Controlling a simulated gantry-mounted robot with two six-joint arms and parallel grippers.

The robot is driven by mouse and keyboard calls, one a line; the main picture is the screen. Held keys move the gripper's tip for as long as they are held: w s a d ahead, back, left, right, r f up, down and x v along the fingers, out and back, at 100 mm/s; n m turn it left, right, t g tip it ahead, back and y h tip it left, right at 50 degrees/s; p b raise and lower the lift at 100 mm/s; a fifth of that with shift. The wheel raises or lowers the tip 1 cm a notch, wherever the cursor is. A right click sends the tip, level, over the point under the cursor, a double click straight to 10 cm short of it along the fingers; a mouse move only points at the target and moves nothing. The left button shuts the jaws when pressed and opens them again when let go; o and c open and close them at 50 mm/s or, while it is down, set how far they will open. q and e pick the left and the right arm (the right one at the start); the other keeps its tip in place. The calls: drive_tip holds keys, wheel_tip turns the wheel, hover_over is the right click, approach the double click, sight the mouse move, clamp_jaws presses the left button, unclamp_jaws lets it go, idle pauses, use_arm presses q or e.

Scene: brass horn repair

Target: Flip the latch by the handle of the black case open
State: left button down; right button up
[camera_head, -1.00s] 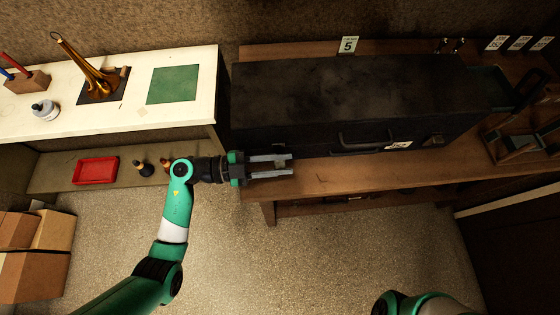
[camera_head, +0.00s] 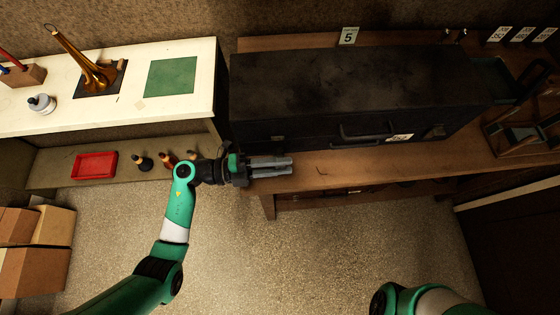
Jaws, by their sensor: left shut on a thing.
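The black case (camera_head: 340,90) lies shut on the brown wooden bench, its long front side toward me. Its handle (camera_head: 368,133) is on the front side, with a white label (camera_head: 399,138) to its right. A small latch-like metal fitting (camera_head: 435,131) sits farther right; the latches are too dark to read well. My left gripper (camera_head: 289,165) points right, in front of the case's lower left front, left of the handle. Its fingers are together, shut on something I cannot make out. My right gripper is out of view; only part of that arm shows at the bottom.
The wooden bench's bare front strip (camera_head: 350,168) runs under the case. On the left stands a white table (camera_head: 140,112) with a brass horn (camera_head: 90,70) and green mat (camera_head: 171,77). A red tray (camera_head: 95,166) and small bottles (camera_head: 142,162) sit on a lower shelf.

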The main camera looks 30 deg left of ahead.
use_arm(q)
drive_tip(key=shift+f+m+b, duration=0.35)
drive_tip(key=shift+f+m, duration=0.2)
drive_tip(key=shift+m, duration=0.35)
drive_tip(key=shift+f, duration=0.15)
drive_tip(key=c, duration=0.8)
unclamp_jaws()
drive_tip(key=shift+o, duration=0.2)
drive_tip(key=shift+r, duration=0.2)
drive_tip(key=shift+s+a, duration=0.15)
drive_tip(key=shift+a, duration=0.15)
drive_tip(key=p+v, duration=0.1)
drive_tip(key=v, duration=1)
